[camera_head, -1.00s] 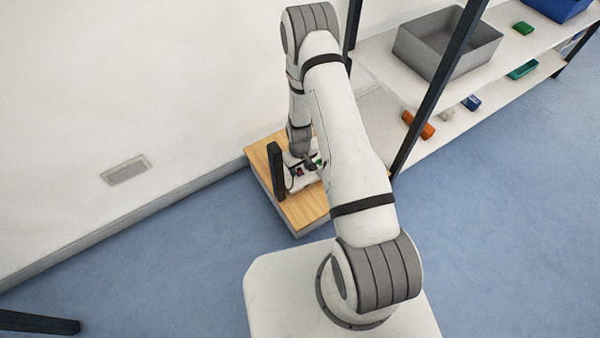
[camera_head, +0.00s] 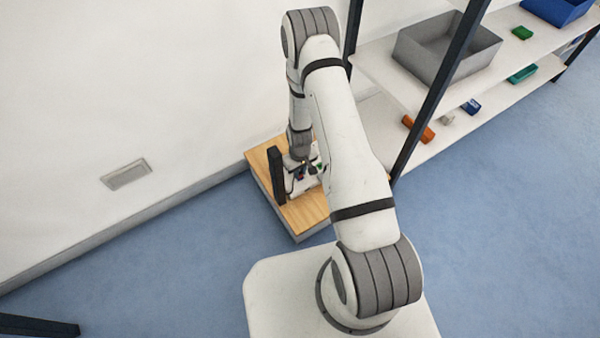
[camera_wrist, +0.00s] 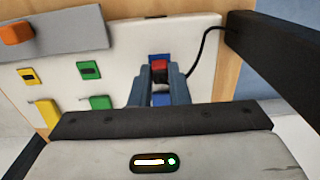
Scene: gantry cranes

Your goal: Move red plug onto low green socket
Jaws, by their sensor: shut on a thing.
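My gripper (camera_wrist: 160,90) is shut on the red plug (camera_wrist: 159,69), which shows between the fingertips in the wrist view. Blue pieces of the board show just above and below the plug; I cannot tell whether the plug touches them. To the left, two green pieces sit on the pale board: one with a dark slot (camera_wrist: 89,70) and a plain one (camera_wrist: 100,102) below it in the picture. I cannot tell which is the low green socket. In the head view, my gripper (camera_head: 302,178) is over the board, partly hidden by my arm.
The board lies on a wooden-topped platform (camera_head: 309,212) beside the wall. A black post (camera_wrist: 275,55) stands right of the gripper, with a black cable (camera_wrist: 198,45) near it. Shelves (camera_head: 385,120) stand to the right.

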